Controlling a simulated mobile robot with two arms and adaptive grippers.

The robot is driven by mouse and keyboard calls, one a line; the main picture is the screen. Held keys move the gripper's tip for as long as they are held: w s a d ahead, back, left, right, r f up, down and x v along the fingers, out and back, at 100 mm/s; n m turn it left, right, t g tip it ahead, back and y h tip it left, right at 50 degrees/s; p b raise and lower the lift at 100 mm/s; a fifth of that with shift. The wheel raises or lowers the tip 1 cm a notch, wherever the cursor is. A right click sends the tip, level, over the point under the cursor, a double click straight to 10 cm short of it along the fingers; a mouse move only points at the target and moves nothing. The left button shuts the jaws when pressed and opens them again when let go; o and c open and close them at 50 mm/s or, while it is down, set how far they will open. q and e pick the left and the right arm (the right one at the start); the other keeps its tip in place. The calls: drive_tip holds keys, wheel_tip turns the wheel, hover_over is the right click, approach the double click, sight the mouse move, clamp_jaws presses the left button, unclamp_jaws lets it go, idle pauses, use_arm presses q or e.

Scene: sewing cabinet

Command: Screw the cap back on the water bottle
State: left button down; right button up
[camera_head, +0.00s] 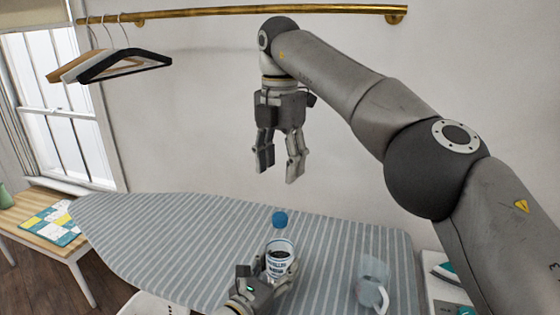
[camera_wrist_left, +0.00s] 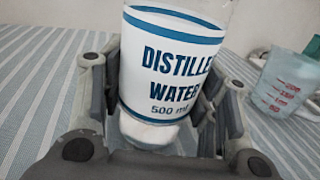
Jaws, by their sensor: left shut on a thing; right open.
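A clear water bottle (camera_head: 279,258) with a white and blue label stands upright over the striped ironing board (camera_head: 180,245). A blue cap (camera_head: 280,219) sits at the top of its neck; I cannot tell whether it is threaded on. My left gripper (camera_head: 268,282) is shut around the bottle's lower part. In the left wrist view the bottle (camera_wrist_left: 170,55) is between the fingers, its label reading "DISTILLED WATER 500 ml"; its top is out of that view. My right gripper (camera_head: 279,174) is open and empty, pointing down above the cap, clear of it.
A clear measuring jug (camera_head: 372,284) stands on the board right of the bottle, also in the left wrist view (camera_wrist_left: 284,85). An iron (camera_head: 450,272) is at the right. Hangers (camera_head: 115,64) hang from a brass rail (camera_head: 240,11). The board's left part is clear.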

idle(0.3)
use_arm(q)
drive_tip(key=shift+c, duration=2.1)
unclamp_jaws()
drive_tip(key=v, duration=1.2)
drive_tip(key=shift+s+f, duration=0.1)
drive_tip(key=shift+f, duration=0.05)
